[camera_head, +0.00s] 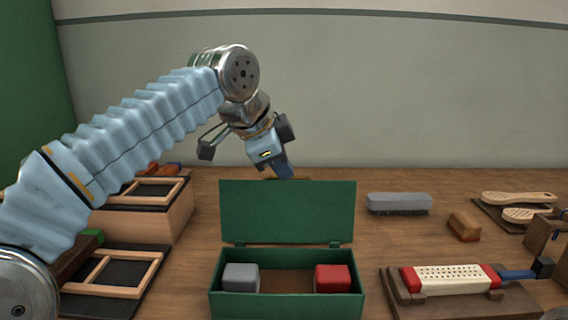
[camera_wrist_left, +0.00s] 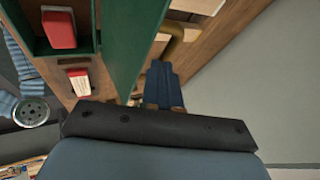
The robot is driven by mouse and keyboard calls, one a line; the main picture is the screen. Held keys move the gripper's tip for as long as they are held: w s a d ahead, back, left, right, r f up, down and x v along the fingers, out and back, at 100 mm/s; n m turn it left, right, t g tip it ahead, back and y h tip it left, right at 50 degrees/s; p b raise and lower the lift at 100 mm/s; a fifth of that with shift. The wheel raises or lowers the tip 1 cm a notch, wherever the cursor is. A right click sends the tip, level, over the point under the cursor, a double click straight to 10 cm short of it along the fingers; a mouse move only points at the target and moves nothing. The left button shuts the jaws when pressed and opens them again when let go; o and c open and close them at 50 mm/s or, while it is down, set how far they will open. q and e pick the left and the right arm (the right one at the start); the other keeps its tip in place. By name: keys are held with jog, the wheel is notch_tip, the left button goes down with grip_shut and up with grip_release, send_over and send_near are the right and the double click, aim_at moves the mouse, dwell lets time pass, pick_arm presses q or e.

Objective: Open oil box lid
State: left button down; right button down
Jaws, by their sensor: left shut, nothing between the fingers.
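The green oil box (camera_head: 287,306) stands on the bench at the front middle. Its lid (camera_head: 287,212) is up, standing about upright at the box's back edge. A grey block (camera_head: 240,277) and a red block (camera_head: 333,278) lie inside. My left gripper (camera_head: 284,172) is behind the top edge of the lid, pointing down, shut and empty. In the left wrist view its closed fingers (camera_wrist_left: 162,78) are beside the lid (camera_wrist_left: 131,40); I cannot tell whether they touch it. The lid hides part of the fingertips in the head view. My right gripper is not in view.
A grey brush-like bar (camera_head: 398,203) and a brown block (camera_head: 464,226) lie to the right. A perforated cream-and-red brush (camera_head: 452,279) sits on a wooden holder at front right. Wooden paddles (camera_head: 518,198) lie far right. Framed trays (camera_head: 118,269) stand left. Bench behind the lid's right is clear.

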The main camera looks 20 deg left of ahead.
pick_arm(q)
jog(key=v, duration=1.3)
jog(key=shift+r, duration=0.2)
